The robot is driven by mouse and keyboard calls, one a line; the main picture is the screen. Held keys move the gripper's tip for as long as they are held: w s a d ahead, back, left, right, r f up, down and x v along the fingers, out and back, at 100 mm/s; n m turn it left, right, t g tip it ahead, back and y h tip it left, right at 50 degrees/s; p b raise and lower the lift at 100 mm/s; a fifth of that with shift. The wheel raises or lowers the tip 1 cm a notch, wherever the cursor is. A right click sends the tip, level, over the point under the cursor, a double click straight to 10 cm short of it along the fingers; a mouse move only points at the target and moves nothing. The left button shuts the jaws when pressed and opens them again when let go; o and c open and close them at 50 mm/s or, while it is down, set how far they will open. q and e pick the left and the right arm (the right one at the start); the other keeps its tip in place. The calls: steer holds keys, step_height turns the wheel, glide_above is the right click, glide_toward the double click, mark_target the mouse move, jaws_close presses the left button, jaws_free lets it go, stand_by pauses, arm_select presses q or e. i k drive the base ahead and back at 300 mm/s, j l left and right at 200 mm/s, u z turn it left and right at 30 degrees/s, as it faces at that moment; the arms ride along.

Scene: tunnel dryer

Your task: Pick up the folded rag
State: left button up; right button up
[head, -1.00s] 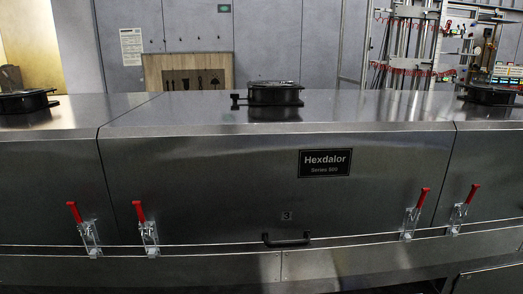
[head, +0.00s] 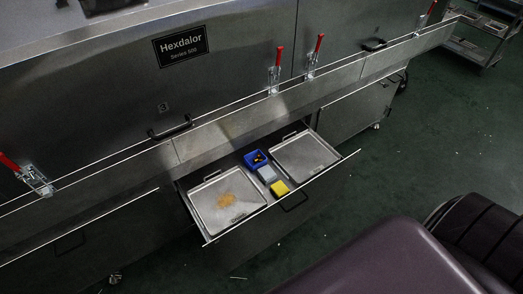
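An open drawer (head: 292,200) under the dryer shows in the middle of the head view. Between two flat metal trays in it lie a small blue bin (head: 255,159), a light grey-blue block-like item (head: 267,174) and a yellow item (head: 280,188), in a row from back to front. The grey-blue or the yellow item may be the folded rag; they are too small to tell which. Nothing covers either of them. Neither of my grippers is in view.
The left tray (head: 205,212) has an orange-brown stain; the right tray (head: 318,160) looks clean. Red-handled clamps (head: 274,72) line the dryer front above a ledge. A cart (head: 474,45) stands at the far right. Green floor (head: 420,140) to the right is mostly clear.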

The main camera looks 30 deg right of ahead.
mark_target(267, 175)
steer(key=z, duration=1)
